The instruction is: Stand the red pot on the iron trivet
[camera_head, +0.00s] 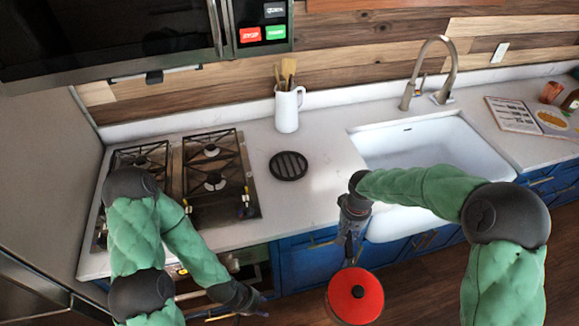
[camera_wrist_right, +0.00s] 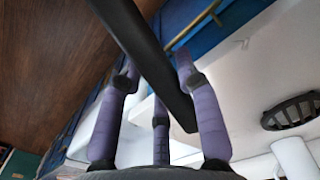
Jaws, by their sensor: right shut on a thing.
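The red pot (camera_head: 355,296), with a red lid and black knob, hangs in front of the counter, over the floor. My right gripper (camera_head: 349,250) is shut on its long black handle. In the right wrist view the black handle (camera_wrist_right: 150,60) runs between the purple fingers of my right gripper (camera_wrist_right: 158,85); the pot's body is out of that view. The round black iron trivet (camera_head: 288,166) lies bare on the counter between stove and sink, and also shows in the right wrist view (camera_wrist_right: 290,111). My left gripper (camera_head: 258,306) is low before the oven, away from the pot; its fingers are too small to read.
A gas stove (camera_head: 205,178) is left of the trivet. A white jug (camera_head: 288,110) with wooden utensils stands behind it. The sink (camera_head: 425,150) and tap (camera_head: 432,75) are to the right. The counter around the trivet is clear.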

